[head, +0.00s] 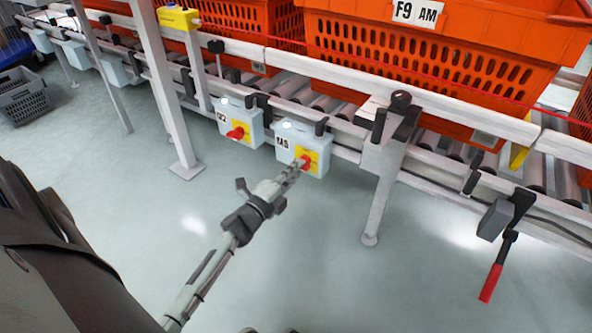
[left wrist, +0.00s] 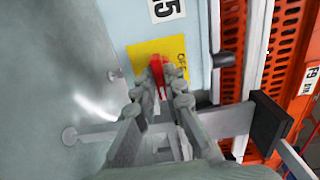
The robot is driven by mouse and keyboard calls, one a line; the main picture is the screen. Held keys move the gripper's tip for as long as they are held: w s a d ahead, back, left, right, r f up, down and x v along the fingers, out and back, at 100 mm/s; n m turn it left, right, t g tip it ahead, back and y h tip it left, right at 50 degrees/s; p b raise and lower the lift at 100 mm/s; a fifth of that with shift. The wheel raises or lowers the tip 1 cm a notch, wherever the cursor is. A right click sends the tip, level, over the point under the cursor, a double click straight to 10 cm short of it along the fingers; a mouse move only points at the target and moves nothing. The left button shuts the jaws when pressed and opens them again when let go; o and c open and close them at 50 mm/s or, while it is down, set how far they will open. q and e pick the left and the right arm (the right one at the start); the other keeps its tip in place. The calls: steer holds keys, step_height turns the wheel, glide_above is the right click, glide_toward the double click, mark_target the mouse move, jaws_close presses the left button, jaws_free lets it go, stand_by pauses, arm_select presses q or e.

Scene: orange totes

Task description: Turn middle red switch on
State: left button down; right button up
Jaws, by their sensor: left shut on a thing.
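A red rotary switch (head: 306,161) sits on a yellow plate on a pale blue box (head: 288,153) marked with a label ending in 5, fixed to the conveyor's side rail. My left gripper (head: 298,168) reaches it from the front and below and is shut on its knob. In the left wrist view the red knob (left wrist: 158,72) stands between the two fingertips (left wrist: 168,95), and the yellow plate (left wrist: 150,58) shows OFF lettering beside it. The fingers partly hide the knob. My right gripper is not in clear view.
A second box (head: 226,115) with a red switch (head: 236,133) hangs just left. A red-handled lever (head: 491,283) hangs at the right. A support leg (head: 382,190) stands right of the gripped switch. Orange totes (head: 430,60) rest on the rollers. The floor in front is clear.

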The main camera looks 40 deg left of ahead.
arm_select(q)
steer(key=shift+w, duration=0.1)
stand_by(0.3)
steer(key=c, duration=1.6)
jaws_free()
steer(key=shift+d, duration=0.1)
steer(key=s, duration=1.2)
steer(key=shift+d, duration=0.1)
